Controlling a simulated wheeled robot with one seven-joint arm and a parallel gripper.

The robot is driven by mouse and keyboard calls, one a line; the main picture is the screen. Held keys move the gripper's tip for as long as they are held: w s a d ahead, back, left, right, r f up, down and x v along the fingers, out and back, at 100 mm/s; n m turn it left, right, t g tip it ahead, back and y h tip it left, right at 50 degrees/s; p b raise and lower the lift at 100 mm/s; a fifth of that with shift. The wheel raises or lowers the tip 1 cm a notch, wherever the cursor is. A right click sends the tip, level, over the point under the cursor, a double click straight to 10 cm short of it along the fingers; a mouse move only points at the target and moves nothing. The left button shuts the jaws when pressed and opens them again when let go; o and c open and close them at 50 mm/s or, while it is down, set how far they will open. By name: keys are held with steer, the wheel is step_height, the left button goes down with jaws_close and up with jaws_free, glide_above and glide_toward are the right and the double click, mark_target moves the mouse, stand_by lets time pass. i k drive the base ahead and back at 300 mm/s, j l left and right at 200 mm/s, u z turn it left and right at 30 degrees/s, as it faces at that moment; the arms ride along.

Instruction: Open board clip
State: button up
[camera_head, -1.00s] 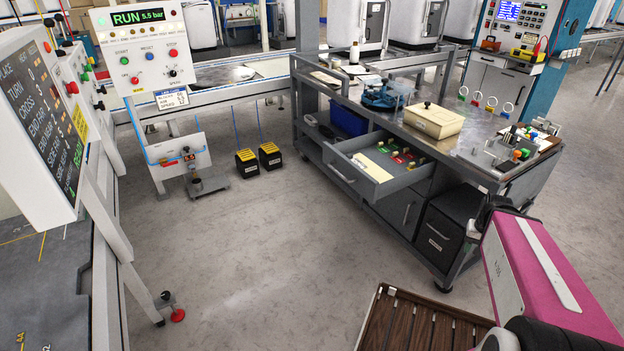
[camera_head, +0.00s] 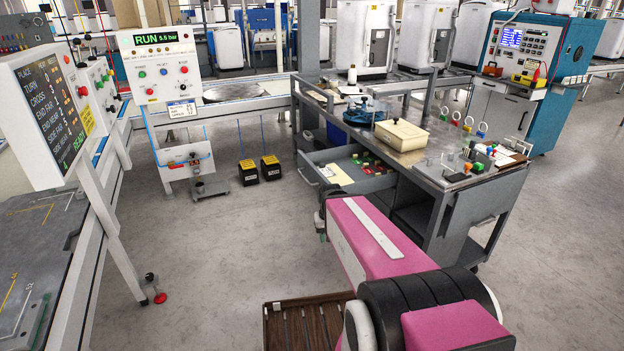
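A flat board with white paper (camera_head: 501,154) lies at the right end of the grey workbench's top (camera_head: 405,155). It may be a clipboard; its clip is too small to make out. A pale sheet or board (camera_head: 338,174) also lies in the bench's open drawer (camera_head: 372,184), with no clear clip on it. My pink arm reaches forward from the lower right, in front of the bench.
A cream lidded box (camera_head: 401,135) and a blue round device (camera_head: 362,114) stand on the bench. Small coloured parts crowd its right end. Two black-and-yellow pedals (camera_head: 260,169) sit on the floor. A slatted brown tray (camera_head: 305,322) is low in front.

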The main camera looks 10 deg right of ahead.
mark_target(514, 142)
steer(key=z, duration=1.65)
